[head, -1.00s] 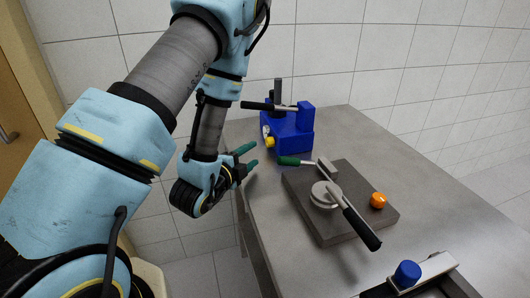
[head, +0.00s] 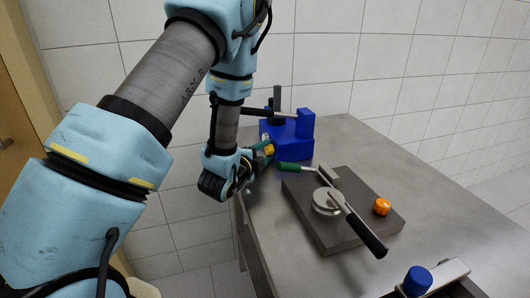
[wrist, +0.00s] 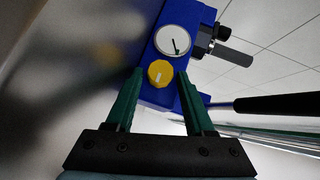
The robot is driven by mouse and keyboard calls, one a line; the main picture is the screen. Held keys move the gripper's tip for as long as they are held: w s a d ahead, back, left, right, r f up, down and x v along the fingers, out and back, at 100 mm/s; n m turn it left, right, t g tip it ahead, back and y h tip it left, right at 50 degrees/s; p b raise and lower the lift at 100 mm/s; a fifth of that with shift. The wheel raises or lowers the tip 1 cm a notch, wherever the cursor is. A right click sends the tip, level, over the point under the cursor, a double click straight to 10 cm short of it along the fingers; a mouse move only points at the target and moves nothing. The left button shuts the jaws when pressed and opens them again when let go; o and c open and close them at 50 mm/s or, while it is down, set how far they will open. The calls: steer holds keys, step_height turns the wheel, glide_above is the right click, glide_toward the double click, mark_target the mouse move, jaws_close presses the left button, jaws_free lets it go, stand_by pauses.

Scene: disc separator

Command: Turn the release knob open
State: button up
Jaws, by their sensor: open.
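The yellow knob (wrist: 160,73) with a pale pointer line sits on the front face of a blue machine (wrist: 200,30); a round white dial (wrist: 172,41) is beside it. In the head view the blue machine (head: 290,138) stands at the table's far left end, and the yellow knob (head: 268,150) shows small at its left side. My gripper (wrist: 160,100) is open and empty, its two green fingers pointing at the knob. The knob shows between and a little beyond the fingertips in the wrist view; whether they touch it I cannot tell.
A blue knob (head: 418,280) is at the front right. The table's right side is clear.

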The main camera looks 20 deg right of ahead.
jaws_close()
stand_by(0.3)
